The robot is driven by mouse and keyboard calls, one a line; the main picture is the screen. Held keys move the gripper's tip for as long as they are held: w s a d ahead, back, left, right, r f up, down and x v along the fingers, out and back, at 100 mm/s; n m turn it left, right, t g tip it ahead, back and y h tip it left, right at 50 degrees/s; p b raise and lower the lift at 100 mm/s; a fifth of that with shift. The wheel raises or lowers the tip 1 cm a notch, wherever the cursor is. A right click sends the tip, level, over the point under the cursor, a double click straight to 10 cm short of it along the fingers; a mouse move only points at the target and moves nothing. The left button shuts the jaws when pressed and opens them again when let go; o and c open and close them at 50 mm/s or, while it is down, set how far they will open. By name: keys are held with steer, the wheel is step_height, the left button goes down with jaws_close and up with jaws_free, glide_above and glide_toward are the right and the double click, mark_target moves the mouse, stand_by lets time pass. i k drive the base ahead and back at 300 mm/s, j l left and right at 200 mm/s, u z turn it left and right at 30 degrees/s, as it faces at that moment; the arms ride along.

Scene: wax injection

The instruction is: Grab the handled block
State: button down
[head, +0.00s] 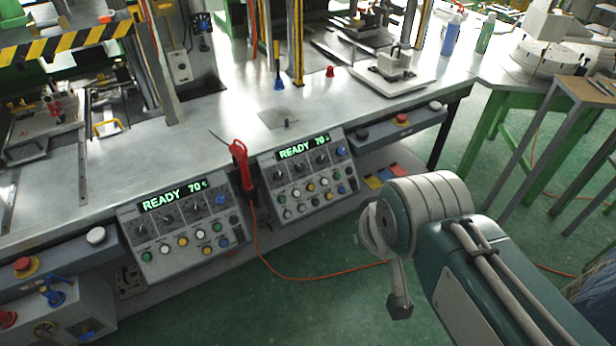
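A grey metal block with an upright handle (397,64) sits on a pale flat plate (393,82) at the back right of the metal bench. Another piece with a yellow handle (106,124) stands at the bench's left; I cannot tell which of the two is the handled block. My arm reaches in from the lower right, well in front of and below both. A grey piece with a dark tip, perhaps part of my gripper (400,304), hangs below the arm's rounded joint, over the floor. Its fingers cannot be made out, and nothing held is visible.
Two control boxes reading READY 70 (183,224) (306,171) front the metal bench (215,140). A red-handled tool (239,160) with an orange cable hangs between them. Blue and green bottles (451,35) (486,33) stand back right.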

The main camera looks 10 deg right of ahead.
mark_target(393, 67)
steer(key=i+l, duration=0.3)
steer(key=i+l+u, duration=0.15)
steer(key=i+l, duration=0.15)
steer(key=l, duration=0.2)
steer(key=i+l, duration=0.25)
steer(key=l, duration=0.2)
steer(key=i+l+u, duration=0.15)
steer(key=i+l, duration=0.15)
steer(key=l, duration=0.15)
steer(key=i+l, duration=0.25)
steer(key=l, duration=0.25)
steer(key=i+l+u, duration=0.15)
steer(key=l, duration=0.3)
steer(key=i+l, duration=0.3)
steer(key=l, duration=0.2)
steer(key=i+l+u, duration=0.15)
steer(key=l, duration=0.35)
steer(key=i, duration=0.1)
